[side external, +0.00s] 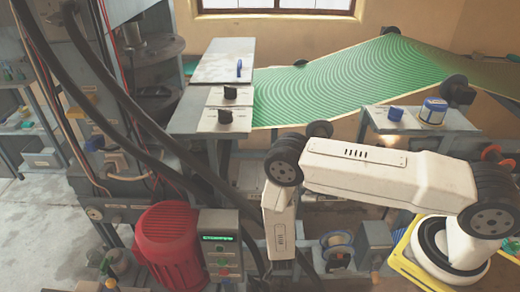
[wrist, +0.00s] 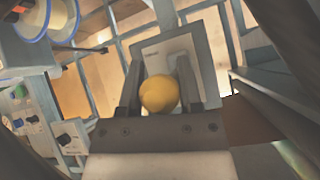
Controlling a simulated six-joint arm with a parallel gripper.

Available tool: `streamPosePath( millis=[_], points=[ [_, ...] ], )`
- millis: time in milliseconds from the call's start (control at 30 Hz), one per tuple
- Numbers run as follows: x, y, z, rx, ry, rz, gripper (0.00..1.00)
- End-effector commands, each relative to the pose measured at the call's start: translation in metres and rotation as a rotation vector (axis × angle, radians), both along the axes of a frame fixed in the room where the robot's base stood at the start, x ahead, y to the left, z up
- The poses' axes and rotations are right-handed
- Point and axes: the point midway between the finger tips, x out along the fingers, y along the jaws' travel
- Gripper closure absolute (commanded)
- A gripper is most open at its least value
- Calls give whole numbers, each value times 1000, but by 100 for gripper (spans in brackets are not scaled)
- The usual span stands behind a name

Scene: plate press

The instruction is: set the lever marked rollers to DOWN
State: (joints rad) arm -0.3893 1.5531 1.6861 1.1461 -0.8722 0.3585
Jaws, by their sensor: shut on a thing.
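In the wrist view, a round yellow knob (wrist: 158,94) sits between the two dark fingers of my gripper (wrist: 160,86), which is shut on it. Behind the knob is a pale panel (wrist: 166,55) with a small dark label too blurred to read. The lever's shaft is hidden behind the knob, so I cannot tell its position or whether it is the one marked rollers. In the side view, my forearm points down near the middle, and my gripper and the knob are not visible there.
In the side view, a red motor (side external: 167,250) and a control box (side external: 218,250) with a green display stand left of my forearm. A wire spool (side external: 337,246) and a grey box (side external: 375,240) stand to its right.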

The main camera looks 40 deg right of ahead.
Motion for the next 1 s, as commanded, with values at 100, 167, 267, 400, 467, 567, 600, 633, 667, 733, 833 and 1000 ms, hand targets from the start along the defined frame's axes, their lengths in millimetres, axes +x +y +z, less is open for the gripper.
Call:
streamPosePath(
  millis=[100, 167, 267, 400, 467, 567, 600, 633, 667, 733, 833, 1000],
  points=[
    [-1, 1, -11, -57, -54, 3, 100],
    [-1, 0, -16, -84, -81, 4, 100],
    [0, -1, -23, -128, -126, 2, 100],
    [1, -2, -33, -189, -186, 2, 100],
    [2, -3, -37, -214, -212, 2, 100],
    [4, -5, -43, -257, -254, 0, 100],
    [5, -6, -45, -258, -259, 0, 100],
    [6, -7, -47, -257, -256, -2, 100],
    [6, -7, -49, -257, -255, -1, 100],
    [8, -8, -53, -255, -254, -2, 100],
    [9, -10, -58, -254, -253, -2, 100],
    [13, -14, -65, -254, -253, -2, 100]
  ],
)
